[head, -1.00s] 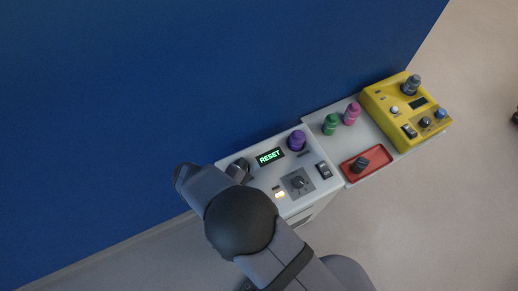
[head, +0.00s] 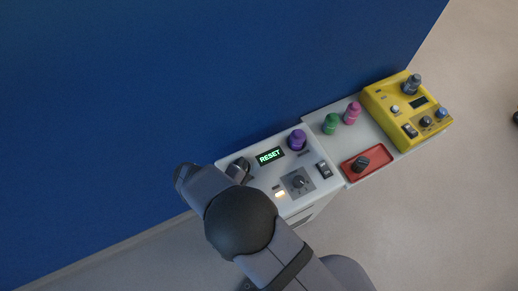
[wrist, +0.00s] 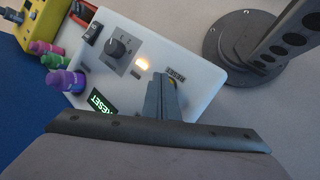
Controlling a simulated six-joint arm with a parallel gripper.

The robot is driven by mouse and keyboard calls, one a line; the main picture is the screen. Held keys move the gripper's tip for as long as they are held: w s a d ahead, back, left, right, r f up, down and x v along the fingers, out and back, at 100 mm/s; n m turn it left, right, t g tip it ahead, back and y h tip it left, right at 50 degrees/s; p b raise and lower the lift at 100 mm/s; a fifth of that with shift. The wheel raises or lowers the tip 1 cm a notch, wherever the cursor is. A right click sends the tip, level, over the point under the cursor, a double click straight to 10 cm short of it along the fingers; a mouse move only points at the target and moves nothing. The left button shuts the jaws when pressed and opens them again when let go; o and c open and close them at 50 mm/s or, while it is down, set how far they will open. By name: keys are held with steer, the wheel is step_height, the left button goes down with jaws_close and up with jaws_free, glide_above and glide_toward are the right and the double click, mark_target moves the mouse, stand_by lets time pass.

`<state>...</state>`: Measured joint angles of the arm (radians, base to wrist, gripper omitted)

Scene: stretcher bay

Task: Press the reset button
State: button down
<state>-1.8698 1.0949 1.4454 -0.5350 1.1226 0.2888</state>
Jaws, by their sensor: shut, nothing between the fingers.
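The white panel (head: 317,193) carries a small dark display reading RESET in green (head: 270,157), which also shows upside down in the wrist view (wrist: 101,103). In the wrist view my gripper (wrist: 165,82) is shut and empty, with its fingertips over the panel beside a small printed label (wrist: 176,72). A small yellowish spot (wrist: 172,82) shows right at the fingertips, mostly hidden by them. I cannot tell whether it is the reset button or whether the fingers touch it.
The panel also has a lit lamp (head: 280,194), a dark knob (head: 299,181), a rocker switch (head: 323,170) and a purple knob (head: 297,140). Green (head: 331,124) and pink (head: 352,113) pieces, a red tray (head: 379,167) and a yellow box (head: 385,101) stand to the right. A blue wall (head: 150,100) rises behind.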

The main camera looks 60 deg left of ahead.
steer(key=shift+f+b, duration=0.35)
steer(key=shift+f, duration=0.2)
steer(key=shift+r, duration=0.15)
stand_by(0.5)
steer(key=shift+r+p, duration=0.9)
steer(key=shift+r, duration=0.25)
steer(key=shift+r+p, duration=1.8)
steer(key=shift+r, duration=0.7)
steer(key=shift+r+p, duration=2.2)
steer(key=shift+r, duration=0.8)
